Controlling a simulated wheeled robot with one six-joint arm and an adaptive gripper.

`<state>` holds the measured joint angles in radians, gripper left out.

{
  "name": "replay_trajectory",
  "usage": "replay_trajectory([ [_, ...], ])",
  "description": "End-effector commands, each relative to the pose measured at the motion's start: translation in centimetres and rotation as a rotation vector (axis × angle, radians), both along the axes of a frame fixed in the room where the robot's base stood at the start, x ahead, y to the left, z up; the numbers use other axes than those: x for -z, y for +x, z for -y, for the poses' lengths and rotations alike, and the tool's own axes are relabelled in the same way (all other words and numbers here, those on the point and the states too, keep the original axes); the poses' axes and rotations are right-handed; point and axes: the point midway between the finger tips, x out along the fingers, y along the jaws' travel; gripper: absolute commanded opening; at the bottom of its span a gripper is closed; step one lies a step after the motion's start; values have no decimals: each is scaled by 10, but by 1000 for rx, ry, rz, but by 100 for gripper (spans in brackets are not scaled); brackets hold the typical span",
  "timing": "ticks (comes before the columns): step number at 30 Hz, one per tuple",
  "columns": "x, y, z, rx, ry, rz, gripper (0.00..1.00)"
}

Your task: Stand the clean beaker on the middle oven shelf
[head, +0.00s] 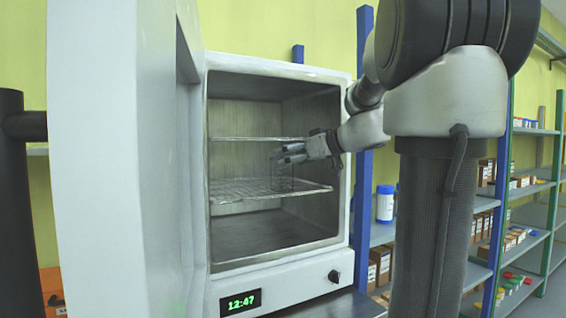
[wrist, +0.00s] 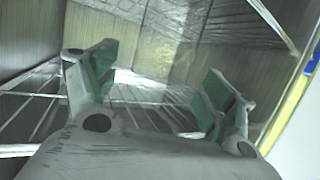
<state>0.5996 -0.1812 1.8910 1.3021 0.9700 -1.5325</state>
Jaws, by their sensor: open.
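The oven (head: 342,225) stands open, with a thin upper wire shelf (head: 235,138) and a lower wire shelf (head: 235,190) above its floor. My gripper (head: 282,156) reaches in from the right, between these two shelves. A faint, clear glass beaker (head: 282,180) appears upright on the lower wire shelf, at and just below my fingertips. In the wrist view my gripper (wrist: 158,82) is open, its green-padded fingers well apart. The glass (wrist: 158,50) shows only faintly between and beyond them; I cannot tell whether either finger touches it. Shelf wires (wrist: 35,115) run below.
The open oven door (head: 110,150) stands on the left. The oven's side wall and frame are close to my arm on the right. The oven floor (head: 260,235) looks empty.

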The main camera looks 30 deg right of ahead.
Motion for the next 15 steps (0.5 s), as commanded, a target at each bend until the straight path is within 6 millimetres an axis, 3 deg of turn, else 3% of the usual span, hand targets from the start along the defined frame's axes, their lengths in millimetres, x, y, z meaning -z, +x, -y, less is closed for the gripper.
replay_trajectory([
  [7, -16, -50, 22, 6, -2, 1, 84],
  [15, -24, -74, 30, 1, -1, -1, 84],
])
